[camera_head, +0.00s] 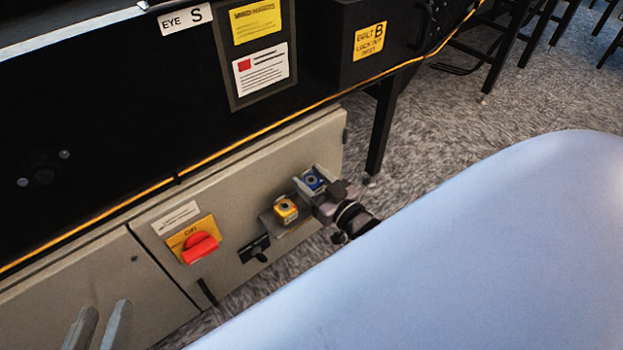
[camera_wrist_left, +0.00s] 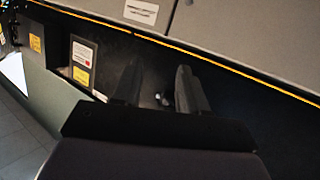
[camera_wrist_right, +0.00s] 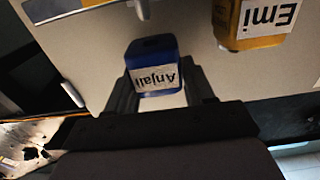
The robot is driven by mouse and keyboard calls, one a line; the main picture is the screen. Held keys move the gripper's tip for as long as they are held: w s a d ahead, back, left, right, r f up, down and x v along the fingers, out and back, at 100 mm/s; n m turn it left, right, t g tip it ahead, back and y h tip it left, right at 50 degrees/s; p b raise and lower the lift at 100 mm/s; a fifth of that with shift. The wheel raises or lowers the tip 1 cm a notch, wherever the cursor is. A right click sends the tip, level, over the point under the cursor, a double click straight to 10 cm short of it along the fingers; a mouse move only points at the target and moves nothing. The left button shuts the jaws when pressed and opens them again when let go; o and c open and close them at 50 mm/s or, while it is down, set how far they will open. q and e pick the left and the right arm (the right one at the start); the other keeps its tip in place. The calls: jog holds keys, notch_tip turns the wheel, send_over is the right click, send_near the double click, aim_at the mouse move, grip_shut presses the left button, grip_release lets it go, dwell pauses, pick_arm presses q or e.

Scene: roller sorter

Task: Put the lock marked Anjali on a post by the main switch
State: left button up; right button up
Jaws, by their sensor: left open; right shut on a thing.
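The blue lock marked Anjali (camera_wrist_right: 152,78) is between the fingers of my right gripper (camera_wrist_right: 160,92), which is shut on it. In the head view the blue lock (camera_head: 313,180) is beside a yellow lock (camera_head: 286,210) on a small grey shelf on the cabinet. The yellow lock reads Emi in the right wrist view (camera_wrist_right: 266,20). A pale post (camera_wrist_right: 143,8) shows just beyond the blue lock; I cannot tell whether they touch. The red main switch (camera_head: 200,247) is on the cabinet, left of the locks. My left gripper (camera_head: 97,325) is open and empty, low at the left.
The grey cabinet (camera_head: 100,285) sits beneath a black machine frame with an orange cable along it. A black handle (camera_head: 254,248) juts out between switch and shelf. A large pale-blue surface fills the lower right. Carpet and a black leg (camera_head: 381,130) lie to the right.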

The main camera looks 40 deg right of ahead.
jog(key=shift+f, duration=0.25)
pick_arm(q)
jog(key=shift+s+a+f+b, duration=0.1)
jog(key=shift+a+b, duration=0.1)
jog(key=shift+b, duration=0.2)
pick_arm(e)
jog(key=shift+f, duration=0.35)
jog(key=shift+f, duration=0.25)
jog(key=shift+f+b, duration=0.3)
jog(key=shift+f, duration=0.05)
pick_arm(q)
jog(key=shift+a+m+t, duration=0.2)
jog(key=shift+m+t, duration=0.1)
pick_arm(e)
jog(key=shift+f, duration=0.1)
pick_arm(q)
jog(key=shift+s+r, duration=0.1)
jog(key=shift+r, duration=0.25)
pick_arm(e)
jog(key=shift+f, duration=0.1)
pick_arm(q)
jog(key=shift+f, duration=0.3)
pick_arm(e)
jog(key=shift+f, duration=0.25)
jog(key=o, duration=1.2)
